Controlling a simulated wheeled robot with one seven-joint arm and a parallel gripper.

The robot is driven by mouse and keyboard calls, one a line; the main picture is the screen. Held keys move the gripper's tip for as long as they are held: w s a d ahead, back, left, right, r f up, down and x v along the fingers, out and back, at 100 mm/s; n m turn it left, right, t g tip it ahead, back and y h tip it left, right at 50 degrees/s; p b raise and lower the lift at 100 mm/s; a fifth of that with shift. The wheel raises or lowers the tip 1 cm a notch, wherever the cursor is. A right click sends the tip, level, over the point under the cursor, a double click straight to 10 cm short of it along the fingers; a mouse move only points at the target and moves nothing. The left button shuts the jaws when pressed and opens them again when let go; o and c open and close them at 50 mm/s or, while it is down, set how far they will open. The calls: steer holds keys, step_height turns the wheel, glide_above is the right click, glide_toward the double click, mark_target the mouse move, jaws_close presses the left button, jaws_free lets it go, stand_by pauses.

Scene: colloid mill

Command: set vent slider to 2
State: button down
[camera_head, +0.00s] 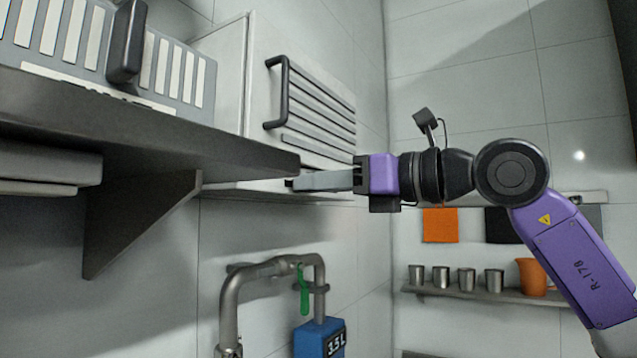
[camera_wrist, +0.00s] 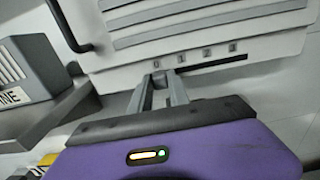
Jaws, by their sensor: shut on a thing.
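The vent (camera_head: 315,110) is a pale wall cabinet with horizontal louvres and a dark bar handle. In the wrist view the lower panel of the vent (camera_wrist: 215,40) carries the marks 0, 1, 2 and 3 above a dark slot (camera_wrist: 220,64). My gripper (camera_wrist: 163,77) is at the slot's left end, just below the 0 mark, and shut on the vent slider, whose small knob is mostly hidden between the fingertips. The slot is bare to the right, under 1, 2 and 3. In the head view my gripper (camera_head: 292,184) reaches the vent's lower edge from the right.
A dark shelf (camera_head: 150,125) with a bracket juts out close to my fingertips at left, carrying a grey slatted box (camera_head: 170,70). Below are a pipe (camera_head: 232,305) and a blue 3.5L container (camera_head: 320,340). A back shelf (camera_head: 470,295) holds metal cups and an orange jug (camera_head: 531,277).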

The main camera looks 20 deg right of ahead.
steer(key=w+d+p, duration=0.1)
steer(key=w+d, duration=0.3)
steer(key=d, duration=0.2)
steer(key=shift+w+d, duration=0.2)
steer(key=shift+w, duration=0.1)
steer(key=c, duration=1.2)
jaws_free()
steer(key=shift+c, duration=0.2)
steer(key=b+v, duration=0.1)
steer(key=v, duration=0.6)
steer(key=shift+s+d+b, duration=0.2)
steer(key=shift+s+b, duration=0.1)
steer(key=shift+b, duration=0.1)
